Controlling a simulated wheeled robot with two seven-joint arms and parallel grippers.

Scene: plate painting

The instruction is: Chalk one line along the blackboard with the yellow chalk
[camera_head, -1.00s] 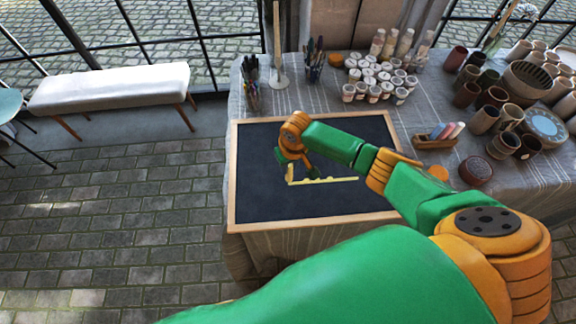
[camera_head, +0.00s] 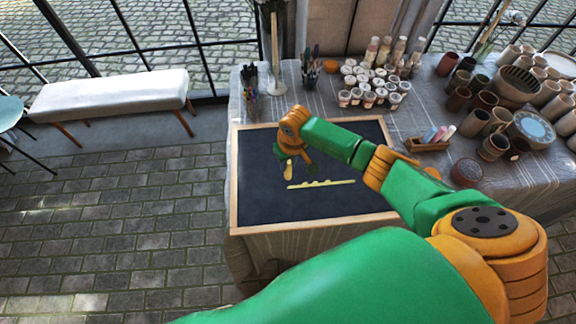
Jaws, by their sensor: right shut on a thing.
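The blackboard (camera_head: 250,205) lies on the table in a light wooden frame. A yellow chalk line (camera_head: 335,184) runs left to right across its middle, slightly uneven with small bumps on its upper edge. My right gripper (camera_head: 294,160) is over the board, above the line's left end. It is shut on the yellow chalk (camera_head: 288,171), which points down. The chalk's lower end appears a little apart from the line; its exact height over the board cannot be told. My right arm covers the board's right part. My left gripper is not in view.
A wooden holder (camera_head: 426,146) with several coloured chalks stands right of the board. Paint jars (camera_head: 370,85), brush cups (camera_head: 310,75) and pottery (camera_head: 490,100) fill the table's back and right. A bench (camera_head: 110,92) stands at left. The board's left part is clear.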

